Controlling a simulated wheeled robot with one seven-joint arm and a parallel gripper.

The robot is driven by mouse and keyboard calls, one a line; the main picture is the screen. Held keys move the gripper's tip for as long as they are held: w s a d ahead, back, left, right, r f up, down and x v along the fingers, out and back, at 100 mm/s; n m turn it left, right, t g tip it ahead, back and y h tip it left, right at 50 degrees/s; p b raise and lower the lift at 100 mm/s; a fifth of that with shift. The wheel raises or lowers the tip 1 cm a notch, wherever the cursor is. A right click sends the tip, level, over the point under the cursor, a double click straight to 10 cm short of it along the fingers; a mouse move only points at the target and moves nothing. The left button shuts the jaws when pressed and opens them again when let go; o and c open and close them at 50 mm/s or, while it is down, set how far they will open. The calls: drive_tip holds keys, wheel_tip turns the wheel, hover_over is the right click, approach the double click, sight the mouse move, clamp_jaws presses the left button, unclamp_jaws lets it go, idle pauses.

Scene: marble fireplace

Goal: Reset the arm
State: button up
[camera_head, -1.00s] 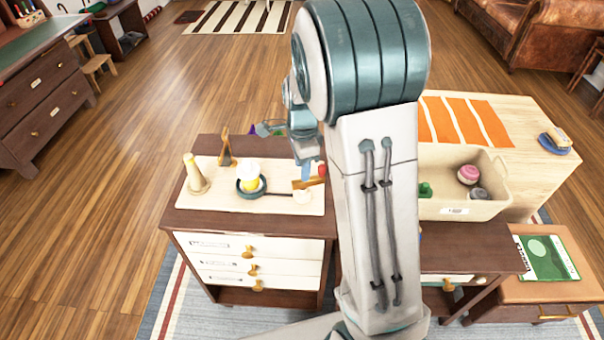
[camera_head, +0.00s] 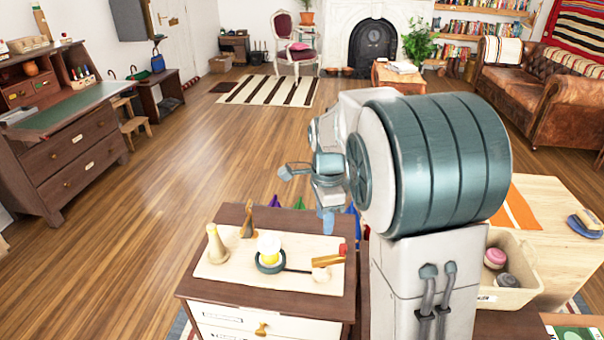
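My arm rises in the right middle of the head view, its large teal-banded joint in front of the furniture. My gripper (camera_head: 326,222) is small and partly hidden, pointing down above the right back part of the dresser (camera_head: 262,294). It is apart from the things on the top, and I cannot make out its fingers well enough to tell open from shut.
A beige bin (camera_head: 520,291) with a pink and a grey round thing stands right of my arm. Behind it is a light wood table (camera_head: 548,210). A desk (camera_head: 75,150) stands at the left and a leather sofa (camera_head: 535,95) at the right. The wood floor between is open.

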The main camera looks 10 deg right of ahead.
drive_tip(key=s+r+n+t+p, duration=0.1)
drive_tip(key=s+r+n+p, duration=0.1)
drive_tip(key=s+n, duration=0.6)
drive_tip(key=s+r+n+t+p, duration=0.1)
drive_tip(key=s+r+n+p, duration=0.1)
drive_tip(key=s+r+n, duration=0.3)
drive_tip(key=s+n, duration=0.4)
drive_tip(key=s, duration=0.3)
drive_tip(key=shift+a+t+p, duration=0.2)
drive_tip(key=shift+t+p, duration=0.2)
drive_tip(key=shift+r, duration=0.1)
